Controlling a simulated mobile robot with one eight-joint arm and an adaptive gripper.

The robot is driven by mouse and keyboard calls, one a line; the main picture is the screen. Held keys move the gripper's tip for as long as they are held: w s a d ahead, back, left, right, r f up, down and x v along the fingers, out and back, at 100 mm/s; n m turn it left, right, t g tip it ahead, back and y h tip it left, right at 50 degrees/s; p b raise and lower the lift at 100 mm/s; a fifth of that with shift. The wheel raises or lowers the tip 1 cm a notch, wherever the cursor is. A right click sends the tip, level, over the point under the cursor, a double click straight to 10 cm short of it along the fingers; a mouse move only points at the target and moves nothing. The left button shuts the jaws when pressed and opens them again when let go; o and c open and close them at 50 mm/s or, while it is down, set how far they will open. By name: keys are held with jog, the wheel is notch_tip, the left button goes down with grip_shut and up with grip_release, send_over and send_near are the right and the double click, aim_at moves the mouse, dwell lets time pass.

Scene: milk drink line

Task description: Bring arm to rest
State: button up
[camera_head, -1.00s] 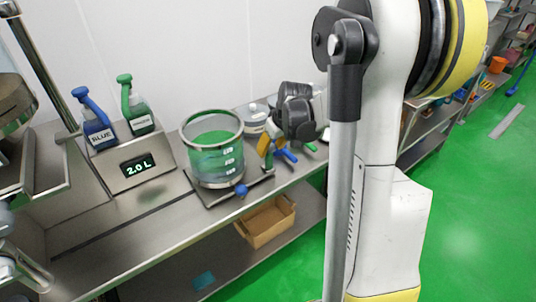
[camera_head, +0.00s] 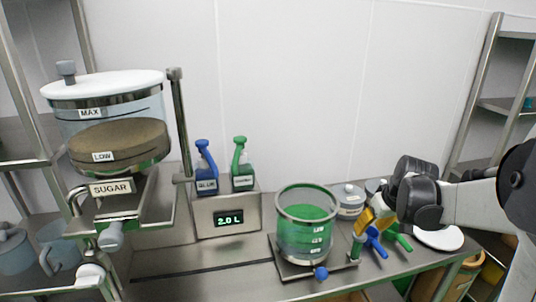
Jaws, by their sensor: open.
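My arm (camera_head: 470,203) reaches in from the right over the steel counter (camera_head: 185,262). My gripper (camera_head: 367,220) hangs low over the counter, just right of the clear vessel, with its yellow-tipped fingers pointing down and left. It is open, and I see nothing held in it. The clear vessel (camera_head: 306,240) holds green liquid and stands on a steel stand with a blue knob (camera_head: 321,273). A blue-handled item (camera_head: 376,243) and a green-handled item (camera_head: 399,238) are close by the gripper, partly hidden; I cannot tell whether it touches them.
A blue bottle (camera_head: 206,182) and a green bottle (camera_head: 243,178) sit on a display box (camera_head: 222,228) reading 2.0 L. A lidded pot (camera_head: 349,205) stands behind the vessel. A white disc (camera_head: 440,239) lies at the right.

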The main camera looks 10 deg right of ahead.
jog(key=s+a+r+t, duration=0.1)
jog(key=s+a+r, duration=0.1)
jog(key=s+a, duration=0.6)
jog(key=s+a+r+t, duration=0.1)
jog(key=s+a+r, duration=0.2)
jog(key=s+a, duration=0.5)
jog(key=a, duration=0.7)
jog(key=shift+s+a+r+t, duration=0.2)
jog(key=shift+s+r+t, duration=0.1)
jog(key=shift+s+r, duration=0.1)
